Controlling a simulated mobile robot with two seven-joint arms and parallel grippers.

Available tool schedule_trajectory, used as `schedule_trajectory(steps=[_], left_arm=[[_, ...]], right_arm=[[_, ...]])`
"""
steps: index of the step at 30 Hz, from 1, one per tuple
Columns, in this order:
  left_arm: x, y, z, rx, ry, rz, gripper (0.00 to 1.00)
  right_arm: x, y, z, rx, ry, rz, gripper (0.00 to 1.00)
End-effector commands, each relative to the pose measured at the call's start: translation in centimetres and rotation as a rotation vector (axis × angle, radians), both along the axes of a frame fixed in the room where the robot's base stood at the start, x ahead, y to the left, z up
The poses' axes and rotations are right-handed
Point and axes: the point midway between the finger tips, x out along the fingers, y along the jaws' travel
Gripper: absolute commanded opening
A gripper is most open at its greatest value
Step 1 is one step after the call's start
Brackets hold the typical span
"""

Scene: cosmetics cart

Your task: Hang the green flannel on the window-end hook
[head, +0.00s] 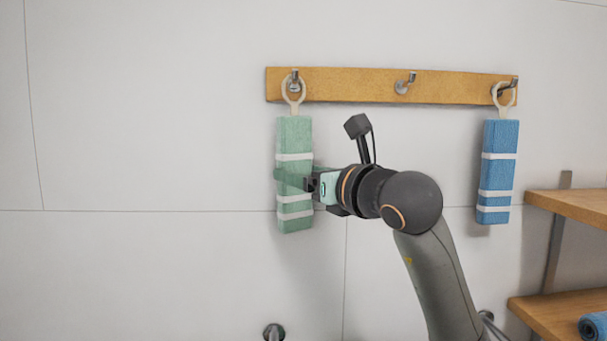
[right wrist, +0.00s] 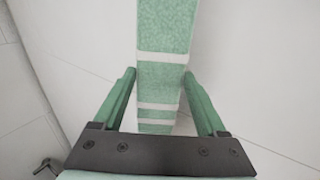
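The green flannel (head: 294,134) hangs upright by its pale loop (head: 293,93) from the leftmost hook (head: 294,80) on the wooden rail. It has white stripes. My right gripper (head: 292,180) reaches it from the right at its lower half, one finger crossing its front face. In the right wrist view, the flannel (right wrist: 165,35) stands between the two fingers of the right gripper (right wrist: 160,78), with narrow gaps showing beside it, so the gripper looks open around it. The far fingertip side is partly hidden by the flannel. My left gripper is out of view.
The wooden rail (head: 350,84) carries an empty middle hook (head: 404,84) and a blue flannel (head: 497,165) on the right hook. Wooden shelves (head: 570,203) stand at the right, with a rolled blue cloth (head: 595,327) on the lower one. The wall at left is clear.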

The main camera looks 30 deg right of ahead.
Motion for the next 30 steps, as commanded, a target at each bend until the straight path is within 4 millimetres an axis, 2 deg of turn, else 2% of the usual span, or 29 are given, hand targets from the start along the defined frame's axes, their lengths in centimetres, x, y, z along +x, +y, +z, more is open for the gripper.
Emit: schedule_trajectory(steps=[1,6,7,14,17,20,30], left_arm=[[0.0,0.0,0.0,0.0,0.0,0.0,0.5],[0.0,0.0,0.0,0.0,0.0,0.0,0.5],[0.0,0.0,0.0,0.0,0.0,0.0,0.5],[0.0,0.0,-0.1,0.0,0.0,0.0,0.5],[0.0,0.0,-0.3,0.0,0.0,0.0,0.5],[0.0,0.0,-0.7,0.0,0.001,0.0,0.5],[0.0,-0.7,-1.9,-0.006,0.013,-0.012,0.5]], right_arm=[[0.1,0.0,-0.2,-0.001,0.005,0.0,0.8],[0.0,0.0,-0.1,0.0,0.004,0.0,0.99],[0.0,0.0,-0.1,0.0,0.004,0.0,1.0],[0.0,0.0,-0.1,0.0,0.003,0.0,1.0],[-0.7,0.0,-0.1,-0.001,0.0,0.001,1.0],[-2.1,-0.2,-0.2,-0.002,-0.002,-0.001,1.0],[-9.4,-0.7,-0.1,-0.003,-0.003,-0.002,1.0]])
